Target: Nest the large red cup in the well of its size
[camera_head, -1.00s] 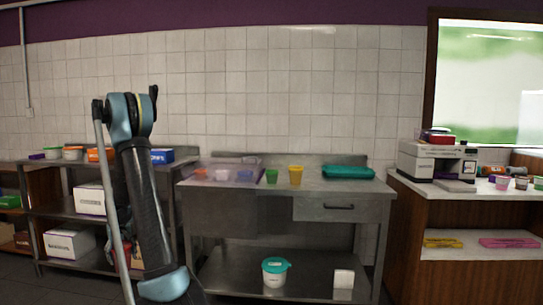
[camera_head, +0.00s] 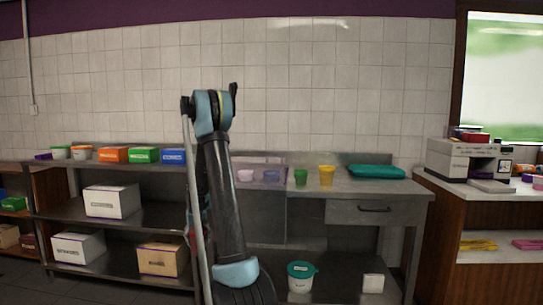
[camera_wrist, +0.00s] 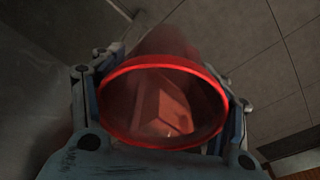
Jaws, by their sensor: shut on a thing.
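In the wrist view, the large red cup (camera_wrist: 112,137) is held between the fingers of my gripper (camera_wrist: 162,105). Its open rim faces the camera, and the gripper is shut on it. No well for the cup can be clearly made out in either view.
A steel table (camera_head: 395,190) carries a purple translucent bin (camera_head: 262,164), a green cup (camera_head: 300,177), a yellow cup (camera_head: 327,176) and a teal bundle (camera_head: 376,171). A shelf unit (camera_head: 140,208) with boxes stands left. A counter (camera_head: 465,196) with a machine (camera_head: 470,160) stands right.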

